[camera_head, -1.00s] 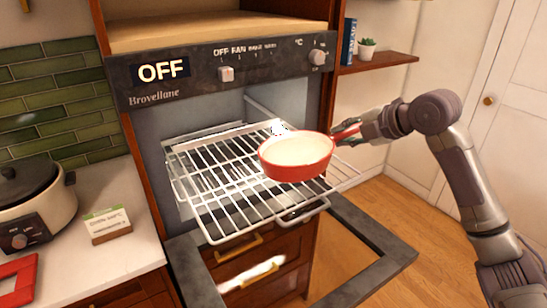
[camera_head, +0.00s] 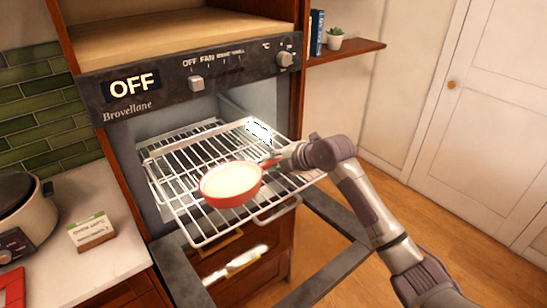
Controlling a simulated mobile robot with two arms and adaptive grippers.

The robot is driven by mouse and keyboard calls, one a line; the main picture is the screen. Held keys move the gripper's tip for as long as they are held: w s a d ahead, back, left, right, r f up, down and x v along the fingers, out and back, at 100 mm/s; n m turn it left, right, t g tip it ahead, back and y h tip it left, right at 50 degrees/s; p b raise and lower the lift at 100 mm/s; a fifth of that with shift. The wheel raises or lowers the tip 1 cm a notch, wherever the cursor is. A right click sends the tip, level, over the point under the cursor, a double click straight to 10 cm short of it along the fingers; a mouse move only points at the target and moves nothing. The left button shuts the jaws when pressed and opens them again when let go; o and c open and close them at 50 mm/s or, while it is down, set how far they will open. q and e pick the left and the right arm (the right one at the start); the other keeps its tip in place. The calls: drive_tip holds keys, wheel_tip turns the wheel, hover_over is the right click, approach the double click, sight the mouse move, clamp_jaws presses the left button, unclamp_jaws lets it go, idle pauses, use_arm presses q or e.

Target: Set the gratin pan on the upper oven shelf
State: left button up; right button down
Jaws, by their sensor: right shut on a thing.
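The gratin pan (camera_head: 231,186) is red with a cream inside and a short red handle pointing right. It is level, over the front middle of the pulled-out upper oven shelf (camera_head: 187,216), a white wire rack. I cannot tell whether it touches the wires or hovers just above them. My right gripper (camera_head: 278,159) is shut on the pan's handle, at the right side of the rack; its fingertips are small and partly hidden. My left gripper is not in view.
The oven door (camera_head: 345,262) is open and lowered in front. The control panel (camera_head: 190,80) above the cavity reads OFF. A cooker (camera_head: 25,215) and a small card (camera_head: 91,231) stand on the left counter. A wall shelf (camera_head: 346,50) holds books and a plant.

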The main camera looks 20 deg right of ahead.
drive_tip(key=c, duration=1)
unclamp_jaws()
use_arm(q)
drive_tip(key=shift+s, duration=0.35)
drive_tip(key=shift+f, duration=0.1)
use_arm(e)
drive_tip(key=shift+s, duration=0.1)
drive_tip(key=shift+s+d+r, duration=0.15)
drive_tip(key=shift+s, duration=0.05)
use_arm(q)
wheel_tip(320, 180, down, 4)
drive_tip(key=b, duration=0.4)
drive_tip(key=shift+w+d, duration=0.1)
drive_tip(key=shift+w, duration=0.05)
use_arm(e)
drive_tip(key=v, duration=1.1)
drive_tip(key=shift+s+d, duration=0.1)
drive_tip(key=shift+s, duration=0.1)
